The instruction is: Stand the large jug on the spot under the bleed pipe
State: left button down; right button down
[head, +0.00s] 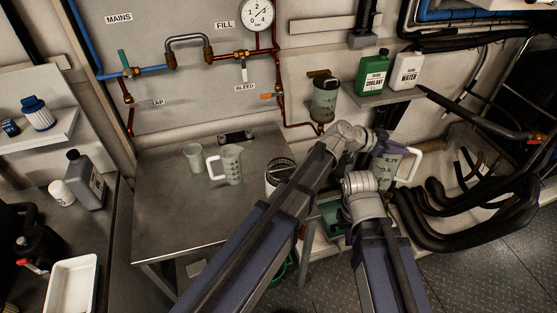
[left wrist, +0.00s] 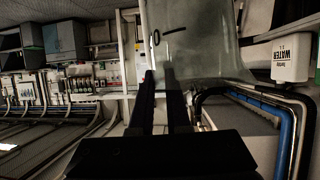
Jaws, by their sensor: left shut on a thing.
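The large jug (head: 389,167) is translucent grey with dark volume marks and a white handle on its right. It is right of the metal bench, partly hidden by my arms. My left gripper (head: 381,146) is at the jug. In the left wrist view the gripper (left wrist: 168,78) is shut on the jug's wall (left wrist: 205,45), which fills the top middle. My right arm ends just left of the jug; its fingers cannot be made out. The bleed pipe (head: 243,72) hangs above the "BLEED" label on the back wall. I cannot make out a marked spot beneath it.
The metal bench (head: 185,225) has clear room at its front left. A small jug (head: 231,165) and a cup (head: 194,157) stand on it. A striped-lid container (head: 281,175) stands at its right. Green (head: 372,73) and white (head: 406,72) bottles stand on a shelf. Black hoses (head: 470,215) lie at right.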

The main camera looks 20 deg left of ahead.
pick_arm(q)
jog(key=w+a+f+n+t+y+b, duration=0.3)
jog(key=w+a+n+y, duration=0.1)
jog(key=w+a, duration=0.5)
jog(key=w+a+f+n+t+y+b, duration=0.35)
jog(key=w+a, duration=0.35)
jog(key=a, duration=0.4)
jog(key=s+a, duration=0.4)
jog(key=a, duration=0.4)
jog(key=s+a+f, duration=0.1)
jog(key=s+a, duration=0.3)
jog(key=a, duration=0.4)
jog(key=shift+f+b, duration=0.25)
jog(key=shift+b, duration=0.1)
jog(key=shift+a+f, duration=0.1)
jog(key=shift+a, duration=0.05)
jog(key=c, duration=0.9)
grip_release()
